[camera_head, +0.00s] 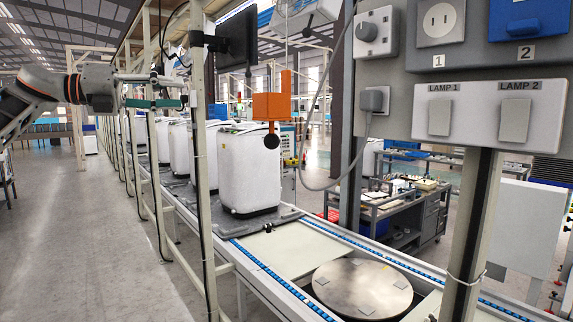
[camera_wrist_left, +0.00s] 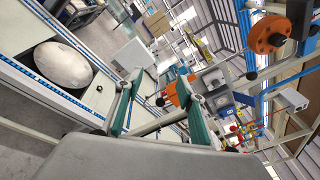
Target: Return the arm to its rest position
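My left arm (camera_head: 75,88), dark grey with orange bands, reaches in from the left edge of the head view, held roughly level. My left gripper (camera_head: 170,91) is at its end, beside the light frame posts of the line. In the wrist view its two green-padded fingers (camera_wrist_left: 160,90) stand wide apart with nothing held between them. I cannot tell whether the gripper touches a post. My right arm and gripper are not in view.
A control panel (camera_head: 398,65) with sockets and two lamp switches stands at right on a post (camera_head: 474,230). The conveyor (camera_head: 290,248) carries white tubs (camera_head: 250,168) and has a round metal plate (camera_head: 362,287). An orange box (camera_head: 272,106) hangs above. The left floor (camera_head: 80,230) is largely clear.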

